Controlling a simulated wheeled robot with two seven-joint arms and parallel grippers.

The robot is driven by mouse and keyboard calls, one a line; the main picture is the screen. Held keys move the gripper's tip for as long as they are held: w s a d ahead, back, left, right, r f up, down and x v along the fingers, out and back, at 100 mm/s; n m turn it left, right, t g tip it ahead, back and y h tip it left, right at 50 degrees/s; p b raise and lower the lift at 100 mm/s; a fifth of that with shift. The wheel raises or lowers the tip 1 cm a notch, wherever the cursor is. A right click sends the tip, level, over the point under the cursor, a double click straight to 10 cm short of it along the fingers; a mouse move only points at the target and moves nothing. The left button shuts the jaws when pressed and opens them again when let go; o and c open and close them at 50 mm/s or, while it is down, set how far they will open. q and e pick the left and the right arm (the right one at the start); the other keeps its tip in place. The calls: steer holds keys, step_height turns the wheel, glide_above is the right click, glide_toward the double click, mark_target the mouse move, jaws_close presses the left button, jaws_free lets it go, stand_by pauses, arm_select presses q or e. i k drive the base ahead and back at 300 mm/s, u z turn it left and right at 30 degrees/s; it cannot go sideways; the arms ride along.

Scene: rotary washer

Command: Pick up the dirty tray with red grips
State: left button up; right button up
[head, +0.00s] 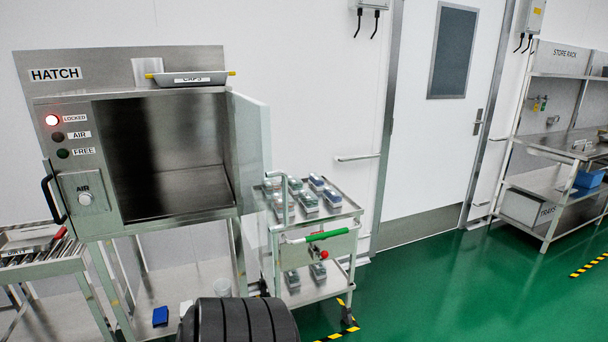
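A metal tray (28,240) sits on a roller stand at the far left edge of the head view. One red grip (60,232) shows at its right end. Its left end is at the picture edge, so a second grip cannot be made out. Neither of my grippers is in view.
The hatch (165,150) has its door (250,135) open and a red LOCKED lamp lit. A CAPS tray (188,78) with yellow grips lies on top. A loaded trolley (312,215) stands right of the hatch. Green floor (440,290) is clear before the door.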

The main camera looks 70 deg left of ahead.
mark_target(14, 242)
steer(key=i, duration=1.35)
steer(key=u, duration=3.85)
steer(key=k, duration=0.35)
steer(key=u, duration=1.55)
steer(key=i, duration=2.3)
steer(key=u, duration=0.1)
